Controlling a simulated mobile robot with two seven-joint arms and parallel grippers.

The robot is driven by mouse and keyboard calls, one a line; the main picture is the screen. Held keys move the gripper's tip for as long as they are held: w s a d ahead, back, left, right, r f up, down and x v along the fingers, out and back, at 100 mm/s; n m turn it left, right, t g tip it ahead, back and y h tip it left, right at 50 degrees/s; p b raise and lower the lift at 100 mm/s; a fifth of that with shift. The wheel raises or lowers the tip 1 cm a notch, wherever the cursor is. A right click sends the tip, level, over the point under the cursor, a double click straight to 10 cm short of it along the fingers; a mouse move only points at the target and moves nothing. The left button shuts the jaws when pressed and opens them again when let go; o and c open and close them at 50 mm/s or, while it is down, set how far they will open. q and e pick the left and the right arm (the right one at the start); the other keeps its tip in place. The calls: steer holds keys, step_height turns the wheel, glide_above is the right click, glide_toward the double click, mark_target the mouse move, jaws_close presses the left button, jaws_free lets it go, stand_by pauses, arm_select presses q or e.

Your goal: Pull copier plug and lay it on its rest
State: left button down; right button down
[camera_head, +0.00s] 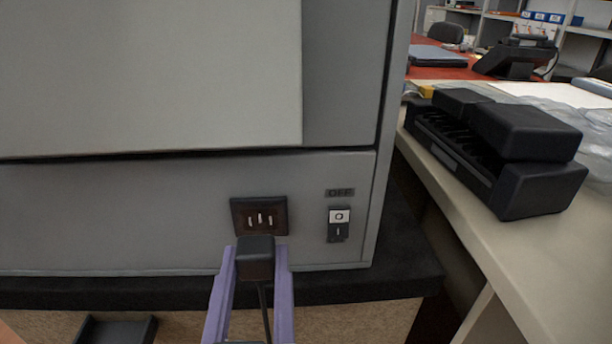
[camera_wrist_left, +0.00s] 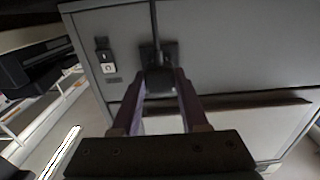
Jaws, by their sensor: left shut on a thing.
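The copier (camera_head: 150,215) is a large grey box with a dark power socket (camera_head: 259,216) low on its front, its slots visible. My left gripper (camera_head: 255,262) has purple fingers and is shut on the black plug (camera_head: 255,256), just in front of and below the socket in the head view. The plug's cord (camera_head: 265,312) hangs down between the fingers. The plug (camera_wrist_left: 160,80) also shows between the fingers in the left wrist view, overlapping the socket; whether they touch is unclear. A black tray-like piece (camera_head: 118,331), possibly the rest, shows at the lower left. My right gripper is out of view.
A power switch (camera_head: 339,224) under an OFF label is right of the socket. A dark ledge (camera_head: 395,280) runs below the copier. A pale table (camera_head: 480,240) at the right holds a black device (camera_head: 500,150). A red desk stands behind.

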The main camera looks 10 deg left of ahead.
arm_select(q)
steer(key=shift+v, duration=1.2)
